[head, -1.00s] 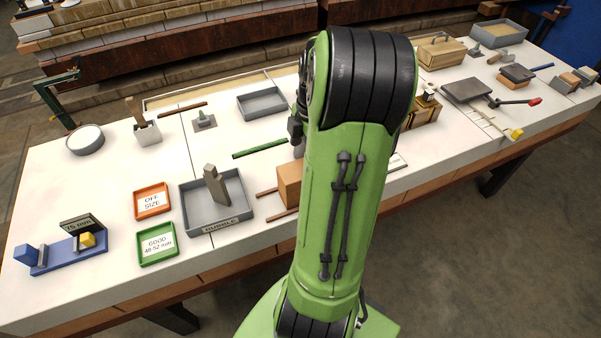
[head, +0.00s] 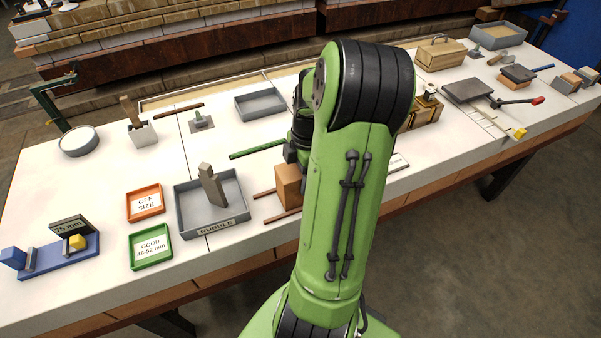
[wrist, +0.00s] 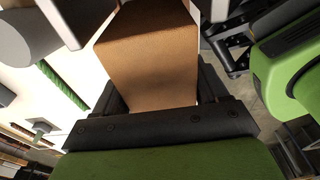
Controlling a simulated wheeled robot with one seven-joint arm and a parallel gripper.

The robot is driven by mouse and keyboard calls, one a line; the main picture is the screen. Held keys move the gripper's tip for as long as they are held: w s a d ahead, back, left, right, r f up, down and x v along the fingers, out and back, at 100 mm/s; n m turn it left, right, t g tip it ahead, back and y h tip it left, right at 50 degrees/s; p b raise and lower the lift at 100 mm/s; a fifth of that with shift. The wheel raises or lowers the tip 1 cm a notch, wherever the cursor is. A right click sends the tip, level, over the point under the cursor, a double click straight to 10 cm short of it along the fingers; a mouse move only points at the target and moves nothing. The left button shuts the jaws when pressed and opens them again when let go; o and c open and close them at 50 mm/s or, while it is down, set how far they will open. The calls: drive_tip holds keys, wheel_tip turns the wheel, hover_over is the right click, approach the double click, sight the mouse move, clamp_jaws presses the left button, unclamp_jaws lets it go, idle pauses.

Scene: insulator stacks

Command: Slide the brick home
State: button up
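The brick (head: 287,186) is an orange-brown block standing on the table between two thin reddish-brown strips (head: 284,217), right of the rubble tray. My arm hides its right side and the far ends of the strips. In the wrist view the brick (wrist: 150,60) fills the upper middle, directly in front of the black palm. Dark finger parts of my gripper (wrist: 162,92) stand on both sides of it. Whether they touch or grip it cannot be made out. In the head view my gripper is mostly hidden behind my arm.
A grey rubble tray (head: 184,226) holding an upright block stands left of the brick. A green bar (head: 257,150) lies behind the brick. Orange and green trays (head: 136,260) and a blue gauge (head: 55,262) are further left.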

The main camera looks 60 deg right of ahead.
drive_tip(key=c, duration=0.6)
drive_tip(key=shift+o, duration=0.2)
drive_tip(key=shift+s+d+p, duration=0.2)
drive_tip(key=shift+s+d, duration=0.1)
drive_tip(key=shift+d, duration=0.3)
drive_tip(key=shift+s+d+p, duration=0.15)
drive_tip(key=shift+s+d, duration=0.15)
drive_tip(key=shift+d, duration=0.25)
drive_tip(key=o, duration=1.4)
drive_tip(key=shift+o, duration=0.2)
drive_tip(key=shift+r, duration=0.1)
wheel_tip(320, 180, up, 16)
drive_tip(key=s+d+p, duration=0.1)
drive_tip(key=p, duration=0.5)
drive_tip(key=shift+d+f, duration=0.25)
drive_tip(key=shift+d, duration=0.05)
